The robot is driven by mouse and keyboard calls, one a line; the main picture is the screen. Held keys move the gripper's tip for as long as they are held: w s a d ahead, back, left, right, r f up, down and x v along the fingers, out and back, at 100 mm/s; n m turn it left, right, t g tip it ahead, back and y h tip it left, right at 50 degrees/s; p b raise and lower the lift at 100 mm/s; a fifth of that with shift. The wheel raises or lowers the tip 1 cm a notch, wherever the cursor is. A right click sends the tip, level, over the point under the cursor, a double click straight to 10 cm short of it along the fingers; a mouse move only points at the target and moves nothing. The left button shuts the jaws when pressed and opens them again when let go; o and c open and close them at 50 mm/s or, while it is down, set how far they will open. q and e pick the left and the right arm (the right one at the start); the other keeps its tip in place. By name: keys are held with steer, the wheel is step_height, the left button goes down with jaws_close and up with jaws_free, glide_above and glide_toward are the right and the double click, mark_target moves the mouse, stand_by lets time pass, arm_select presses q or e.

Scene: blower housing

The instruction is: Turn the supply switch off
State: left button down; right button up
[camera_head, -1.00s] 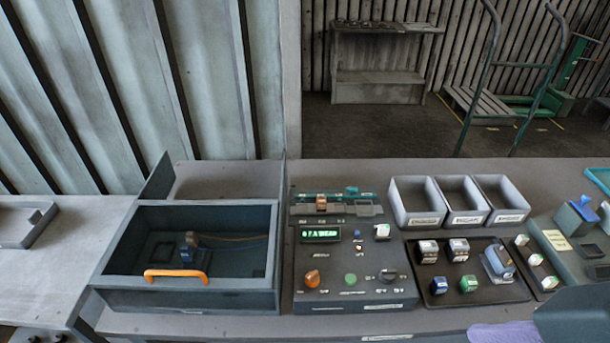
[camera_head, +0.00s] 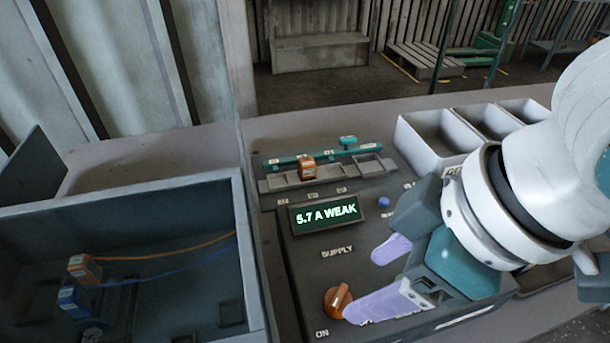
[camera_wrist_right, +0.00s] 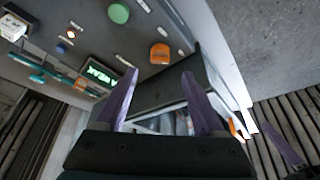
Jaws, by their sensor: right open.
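The supply switch is an orange rotary knob (camera_head: 338,299) on the dark control panel (camera_head: 297,262), under the word SUPPLY. An ON label is at its lower left. I cannot tell exactly which way the knob points. My right gripper (camera_head: 361,285) is open, its purple fingers just right of the knob in the head view. In the wrist view the knob (camera_wrist_right: 160,53) shows beyond and between the open fingertips (camera_wrist_right: 159,77), with no clear contact. A purple finger, seemingly of my left gripper (camera_wrist_right: 277,143), shows at the right of the wrist view; its jaw state is unclear.
The panel's display (camera_head: 326,213) reads 5.7 A WEAK. A rack with an orange block (camera_head: 307,168) is behind it. A dark open box (camera_head: 205,184) with wired parts is at left. Grey bins (camera_head: 431,143) stand at back right. My right arm hides the panel's right side.

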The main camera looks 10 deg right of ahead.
mark_target(342, 297)
steer(key=b+x, duration=0.1)
steer(key=x, duration=0.6)
jaws_close()
stand_by(0.5)
